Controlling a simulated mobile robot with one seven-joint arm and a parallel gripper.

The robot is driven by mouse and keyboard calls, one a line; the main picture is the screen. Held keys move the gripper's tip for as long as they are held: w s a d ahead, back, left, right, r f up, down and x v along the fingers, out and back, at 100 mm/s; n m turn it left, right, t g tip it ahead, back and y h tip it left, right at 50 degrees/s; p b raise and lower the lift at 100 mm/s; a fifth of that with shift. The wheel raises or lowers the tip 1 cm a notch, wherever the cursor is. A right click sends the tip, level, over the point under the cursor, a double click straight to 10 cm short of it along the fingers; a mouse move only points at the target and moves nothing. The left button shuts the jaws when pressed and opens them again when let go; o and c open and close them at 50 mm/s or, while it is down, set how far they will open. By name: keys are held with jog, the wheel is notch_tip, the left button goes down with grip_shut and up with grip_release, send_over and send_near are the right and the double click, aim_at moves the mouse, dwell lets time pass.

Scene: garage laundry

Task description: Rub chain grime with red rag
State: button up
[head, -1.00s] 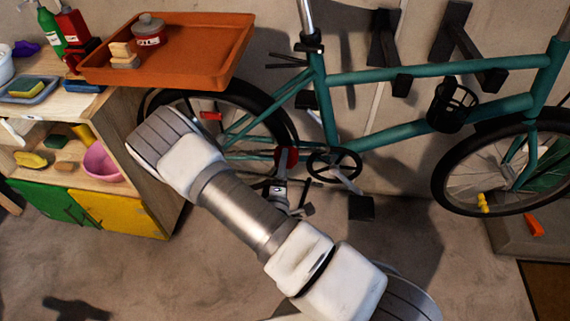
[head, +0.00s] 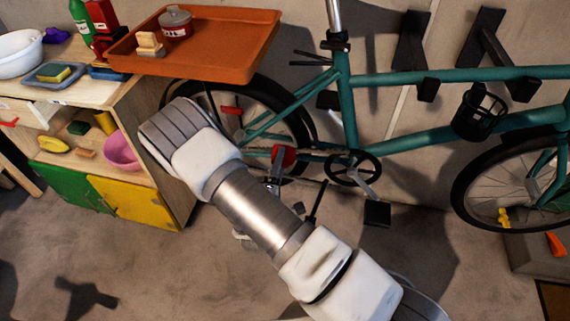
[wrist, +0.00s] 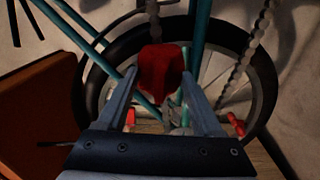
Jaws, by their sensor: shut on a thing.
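The red rag (wrist: 160,72) is held between the two fingers of my gripper (wrist: 159,88) in the wrist view. In the head view the rag (head: 284,155) shows at the bike's chain line, between the rear wheel and the crank. My gripper (head: 274,178) is mostly hidden there behind my arm. The teal bicycle (head: 350,115) hangs or stands against the wall. Its chain (wrist: 240,68) shows as a pale strand at the right of the wrist view. The rag overlaps the chain line in the head view; contact is unclear. The grime itself cannot be made out.
An orange tray (head: 225,62) with a pot (head: 175,24) and blocks juts out above the rear wheel. A wooden cabinet (head: 150,110) stands at left, holding a pink bowl (head: 122,150). The crank and pedal (head: 377,213) lie just right of the rag. The floor in front is clear.

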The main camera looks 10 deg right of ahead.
jog(key=shift+w+a+f+b, duration=0.2)
jog(key=shift+w+a+b, duration=0.15)
jog(key=shift+a, duration=0.45)
jog(key=shift+w+a+f+b, duration=0.25)
jog(key=shift+a+b, duration=0.1)
jog(key=shift+a, duration=0.4)
jog(key=shift+w+a+f+b, duration=0.15)
jog(key=shift+w+a+b, duration=0.2)
jog(key=shift+a, duration=0.45)
jog(key=shift+w+a, duration=0.2)
jog(key=shift+a, duration=0.35)
jog(key=v, duration=0.6)
jog(key=shift+b, duration=0.4)
jog(key=v, duration=0.3)
jog(key=shift+w+d+r, duration=0.1)
